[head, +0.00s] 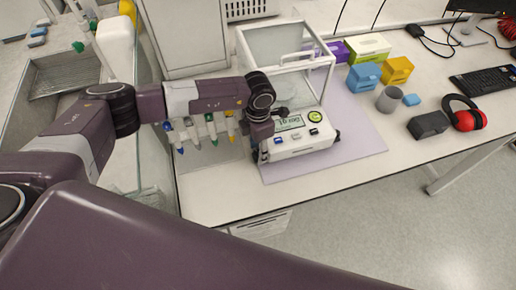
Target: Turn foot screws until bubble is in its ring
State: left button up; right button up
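The balance (300,140) is a white unit with a glass draft shield (285,45), standing on a lilac mat (355,125). Its front has a display (290,123) and a round yellow-green bubble level (315,116). The level is too small here to tell where the bubble lies in its ring. A dark foot screw (337,136) shows at the front right corner. My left gripper (261,150) points down at the front left corner, close to the balance. It hides the foot there, and its fingers are too small to read. My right gripper is out of view.
Hanging pipettes (205,130) are left of the balance, behind my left arm. Blue (364,76) and orange (397,70) boxes, a grey cylinder (390,99), a dark block (428,124) and red earmuffs (466,115) stand to the right. The mat's right part is clear.

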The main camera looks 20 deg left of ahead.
pick_arm(q)
jog(key=shift+r, duration=0.2)
notch_tip(320, 180, up, 12)
jog(key=shift+f, duration=0.2)
dwell(0.3)
